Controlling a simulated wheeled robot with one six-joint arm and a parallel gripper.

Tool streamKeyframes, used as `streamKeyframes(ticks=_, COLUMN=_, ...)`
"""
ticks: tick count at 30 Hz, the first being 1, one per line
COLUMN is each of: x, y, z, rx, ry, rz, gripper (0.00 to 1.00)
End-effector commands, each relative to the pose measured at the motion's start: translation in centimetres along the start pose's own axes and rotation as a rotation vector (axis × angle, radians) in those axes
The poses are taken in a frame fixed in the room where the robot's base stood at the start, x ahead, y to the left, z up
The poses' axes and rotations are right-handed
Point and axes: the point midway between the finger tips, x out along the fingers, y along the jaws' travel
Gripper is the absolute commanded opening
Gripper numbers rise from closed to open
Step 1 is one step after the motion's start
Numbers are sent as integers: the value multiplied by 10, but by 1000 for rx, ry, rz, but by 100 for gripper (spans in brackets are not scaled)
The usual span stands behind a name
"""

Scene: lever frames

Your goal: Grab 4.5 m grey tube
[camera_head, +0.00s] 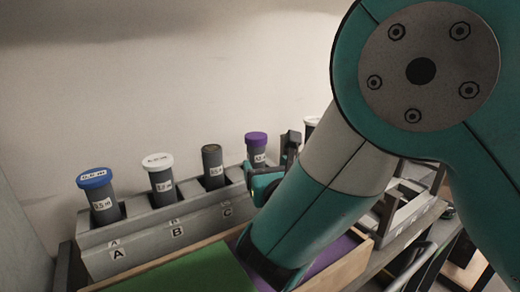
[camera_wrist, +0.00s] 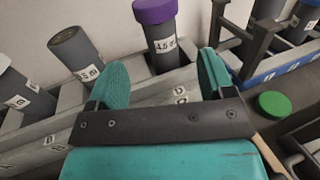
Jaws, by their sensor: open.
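The 4.5 m grey tube (camera_wrist: 165,42) has a purple cap and stands upright in slot D of the grey rack. Its purple cap (camera_head: 256,139) also shows in the head view, just left of my arm. My gripper (camera_wrist: 164,78) is open and empty in the wrist view, its teal fingers pointing at the rack. The tube lies beyond the fingertips, roughly centred in the gap, with no clear contact. In the head view my arm hides part of the rack's right end.
The rack (camera_head: 190,233) also holds a blue-capped tube (camera_head: 103,196), a white-capped tube (camera_head: 161,180) and an uncapped tube (camera_head: 213,166). Another rack (camera_wrist: 262,68) stands close on the right. A green cap (camera_wrist: 274,104) lies near it. A wall is behind.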

Motion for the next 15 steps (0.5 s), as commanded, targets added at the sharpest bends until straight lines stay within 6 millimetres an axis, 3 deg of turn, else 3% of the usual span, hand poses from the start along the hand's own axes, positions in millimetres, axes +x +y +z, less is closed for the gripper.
streamKeyframes(ticks=3, x=20, y=0, z=2, rx=2, ry=-1, rz=0, gripper=75)
streamKeyframes(ticks=10, x=37, y=0, z=0, rx=0, ry=0, rz=1, gripper=75)
streamKeyframes(ticks=15, x=63, y=0, z=-4, rx=2, ry=-2, rz=0, gripper=75)
